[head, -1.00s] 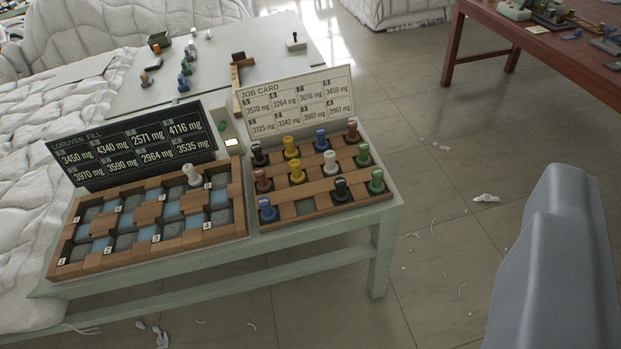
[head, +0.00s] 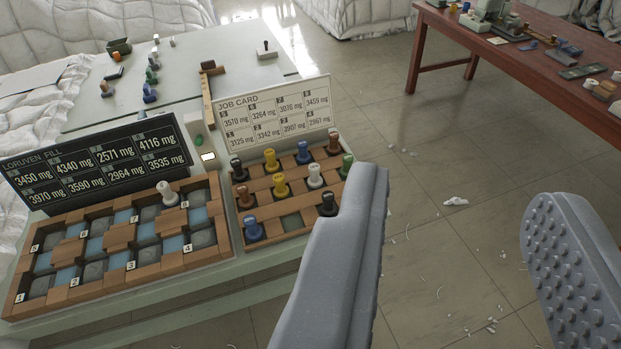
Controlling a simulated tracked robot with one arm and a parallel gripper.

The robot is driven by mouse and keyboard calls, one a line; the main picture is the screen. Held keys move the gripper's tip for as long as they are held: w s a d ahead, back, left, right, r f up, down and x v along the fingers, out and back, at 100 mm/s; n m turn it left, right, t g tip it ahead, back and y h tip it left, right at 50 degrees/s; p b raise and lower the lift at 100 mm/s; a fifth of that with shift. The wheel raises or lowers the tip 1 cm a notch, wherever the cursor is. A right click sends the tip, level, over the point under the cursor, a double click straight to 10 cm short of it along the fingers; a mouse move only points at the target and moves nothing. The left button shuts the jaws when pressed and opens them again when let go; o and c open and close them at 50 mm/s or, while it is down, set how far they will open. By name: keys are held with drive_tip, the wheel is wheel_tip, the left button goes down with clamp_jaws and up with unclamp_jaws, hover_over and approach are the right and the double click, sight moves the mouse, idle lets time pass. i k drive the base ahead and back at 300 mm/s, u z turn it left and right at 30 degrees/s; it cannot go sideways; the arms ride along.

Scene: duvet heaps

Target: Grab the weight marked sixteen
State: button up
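Several coloured knobbed weights stand in the right-hand wooden tray (head: 283,251): black (head: 237,169), yellow (head: 271,160), blue (head: 303,153), brown (head: 333,143), green (head: 346,165), white (head: 315,175), a second yellow (head: 280,186), a second brown (head: 247,198), a second blue (head: 252,228) and a second black (head: 327,203). No number sixteen is readable on any weight. My gripper (head: 460,195) is open and empty, its two grey fingers wide apart in front of and right of the tray. The left finger covers the tray's right front part.
A left-hand tray (head: 118,283) holds grey and blue squares and one white weight (head: 167,193). The dark Loruven Fill board (head: 95,165) and pale job card (head: 272,114) stand behind. A red-brown table (head: 540,75) is at upper right. Floor between is mostly clear.

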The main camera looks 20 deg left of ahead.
sight(314, 181)
drive_tip(key=u, duration=0.05)
drive_tip(key=i, duration=1)
drive_tip(key=z, duration=0.05)
